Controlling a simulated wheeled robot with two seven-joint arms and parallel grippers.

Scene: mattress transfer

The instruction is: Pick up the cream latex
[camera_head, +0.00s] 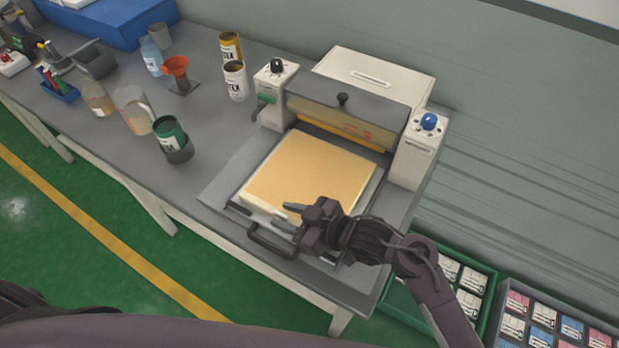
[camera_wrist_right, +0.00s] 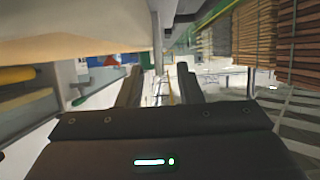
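A cream-white can (camera_head: 235,80) with dark lettering ending in "TEX" stands upright on the grey table, left of the press machine. An amber can (camera_head: 230,47) with similar lettering stands just behind it. A flat pale-tan slab (camera_head: 312,170) with cream sides lies on the machine's tray. My right gripper (camera_head: 286,216) is open and empty over the slab's front edge, well away from the cans. Its two fingers stand apart in the right wrist view (camera_wrist_right: 160,88). Whether it touches the slab is unclear. My left gripper is not in view.
The press machine (camera_head: 378,82) has a lid with a knob above the slab. An orange funnel (camera_head: 176,66), a green-topped can (camera_head: 172,140) and a beaker (camera_head: 133,110) stand left of the cans.

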